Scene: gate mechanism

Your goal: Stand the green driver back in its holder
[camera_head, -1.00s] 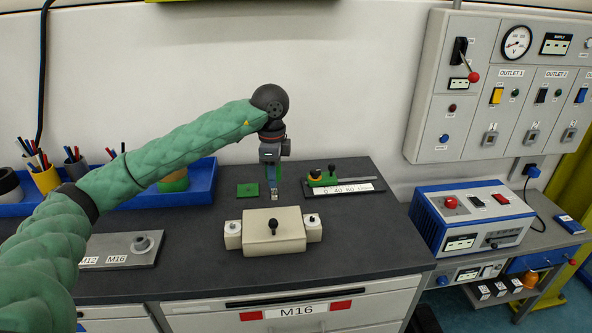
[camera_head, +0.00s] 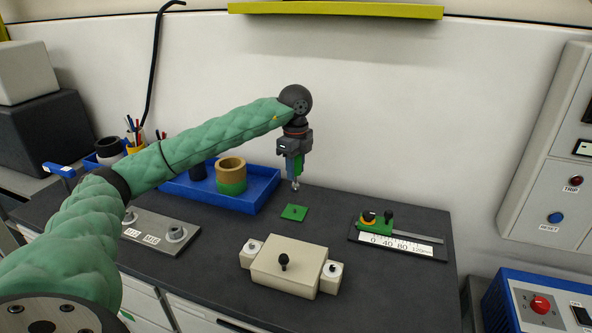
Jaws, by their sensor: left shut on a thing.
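My left gripper (camera_head: 294,160) points down at the back of the dark bench and is shut on the green driver. The green driver (camera_head: 299,167) hangs roughly upright with its metal tip (camera_head: 296,185) down. A flat green square plate (camera_head: 294,213) with a small dark spot in its middle lies on the bench just below the tip. The tip appears above the plate, apart from it. I cannot tell for sure whether this plate is the holder. The gripper's jaws hide part of the driver. My right gripper is out of view.
A blue tray (camera_head: 258,196) with a green-and-brown ring (camera_head: 231,175) is to the left. A beige block (camera_head: 290,267) with a black knob is in front, a caliper-like gauge (camera_head: 400,238) to the right, and a grey M12/M16 plate (camera_head: 155,233) front left.

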